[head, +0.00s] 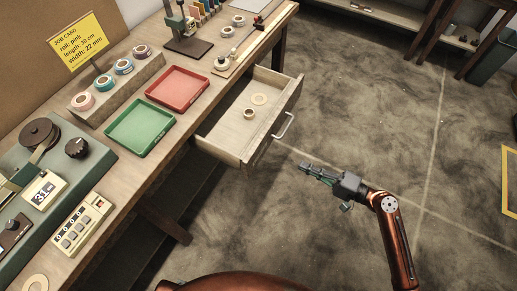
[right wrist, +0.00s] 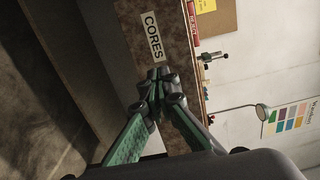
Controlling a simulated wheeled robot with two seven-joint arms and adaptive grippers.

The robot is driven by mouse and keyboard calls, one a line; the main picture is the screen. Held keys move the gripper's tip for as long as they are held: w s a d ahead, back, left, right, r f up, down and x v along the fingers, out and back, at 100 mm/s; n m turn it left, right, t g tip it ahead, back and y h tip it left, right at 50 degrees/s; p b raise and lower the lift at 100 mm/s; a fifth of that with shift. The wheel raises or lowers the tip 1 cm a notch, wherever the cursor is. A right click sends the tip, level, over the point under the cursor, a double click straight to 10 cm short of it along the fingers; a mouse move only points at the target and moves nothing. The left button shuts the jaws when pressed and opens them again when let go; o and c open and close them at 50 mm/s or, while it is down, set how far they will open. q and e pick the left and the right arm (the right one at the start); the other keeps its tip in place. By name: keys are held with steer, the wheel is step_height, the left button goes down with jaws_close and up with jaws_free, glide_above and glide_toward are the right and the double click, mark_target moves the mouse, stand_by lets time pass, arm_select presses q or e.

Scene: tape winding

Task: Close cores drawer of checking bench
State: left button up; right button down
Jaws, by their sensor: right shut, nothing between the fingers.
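The cores drawer (head: 222,140) is pulled out from the checking bench in the head view. A core ring and a flat disc lie inside it, and a silver bar handle (head: 284,127) is on its front. In the right wrist view, a CORES label (right wrist: 152,36) shows on a brown speckled surface. My right gripper (head: 305,167) is shut and empty, over the floor in front of the drawer, apart from the handle in the head view. It also shows in the right wrist view (right wrist: 160,75), its fingertips just below the label. My left gripper is not in view.
The bench top holds a green tray (head: 141,125), a red tray (head: 178,90), tape rolls on a rack, a job card (head: 78,42) and a winding machine (head: 45,165). The floor right of the drawer is clear. Another table stands at the back right.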

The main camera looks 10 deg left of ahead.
steer(key=b, duration=0.2)
glide_toward(264, 147)
steer(key=x, duration=0.5)
steer(key=shift+s+a, duration=0.15)
steer(key=shift+a, duration=0.15)
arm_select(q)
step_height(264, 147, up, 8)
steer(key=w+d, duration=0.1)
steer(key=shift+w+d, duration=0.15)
arm_select(e)
steer(key=shift+w+a+r, duration=0.15)
steer(key=shift+w+a, duration=0.1)
steer(key=shift+a, duration=0.4)
steer(key=shift+a, duration=0.1)
